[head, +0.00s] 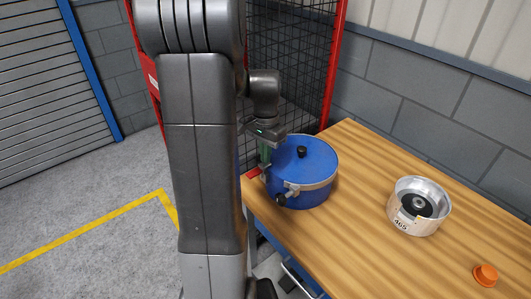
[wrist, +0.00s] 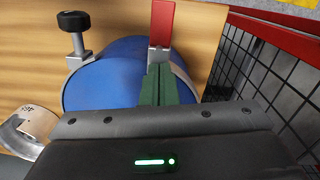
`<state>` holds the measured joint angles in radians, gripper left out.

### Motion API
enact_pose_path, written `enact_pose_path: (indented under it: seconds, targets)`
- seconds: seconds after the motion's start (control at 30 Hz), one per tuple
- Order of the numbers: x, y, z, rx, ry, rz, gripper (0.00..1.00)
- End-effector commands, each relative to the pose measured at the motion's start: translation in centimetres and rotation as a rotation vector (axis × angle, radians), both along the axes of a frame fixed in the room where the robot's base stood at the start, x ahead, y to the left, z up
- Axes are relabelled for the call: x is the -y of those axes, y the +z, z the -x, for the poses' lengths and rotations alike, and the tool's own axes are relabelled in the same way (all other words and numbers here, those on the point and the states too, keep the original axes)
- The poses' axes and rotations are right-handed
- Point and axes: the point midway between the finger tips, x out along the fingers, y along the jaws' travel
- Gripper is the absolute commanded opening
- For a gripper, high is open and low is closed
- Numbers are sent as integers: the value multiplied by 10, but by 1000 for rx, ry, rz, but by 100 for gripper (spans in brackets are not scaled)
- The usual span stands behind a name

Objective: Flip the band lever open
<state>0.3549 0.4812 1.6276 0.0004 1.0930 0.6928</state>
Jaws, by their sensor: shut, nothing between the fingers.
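A blue drum (head: 310,160) with a metal band (head: 318,183) stands near the left end of the wooden table; it fills the middle of the wrist view (wrist: 105,75). A red lever (wrist: 162,20) on a metal bracket (wrist: 158,54) is on the drum's side in the wrist view. A black knob on a metal post (wrist: 76,28) is left of it. My gripper (wrist: 157,72) has green fingers, shut and empty, with tips close to the lever's bracket. Whether they touch it I cannot tell. In the head view my gripper (head: 264,160) is at the drum's left side, and the red lever cannot be made out.
A silver round housing (head: 430,220) labelled 465 stands on the table (head: 365,240) to the right, and an orange cap (head: 486,275) lies farther right. A black mesh cage with a red frame (head: 334,65) is close behind the drum. Table between drum and housing is clear.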

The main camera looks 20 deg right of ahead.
Motion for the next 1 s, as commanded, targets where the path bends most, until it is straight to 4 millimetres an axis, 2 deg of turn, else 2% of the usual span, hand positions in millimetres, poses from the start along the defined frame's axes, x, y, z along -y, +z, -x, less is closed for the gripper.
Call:
enact_pose_path:
  seconds: [1.0]
  targets:
    - [-11, -1, 4, 47, 3, 134, 0]
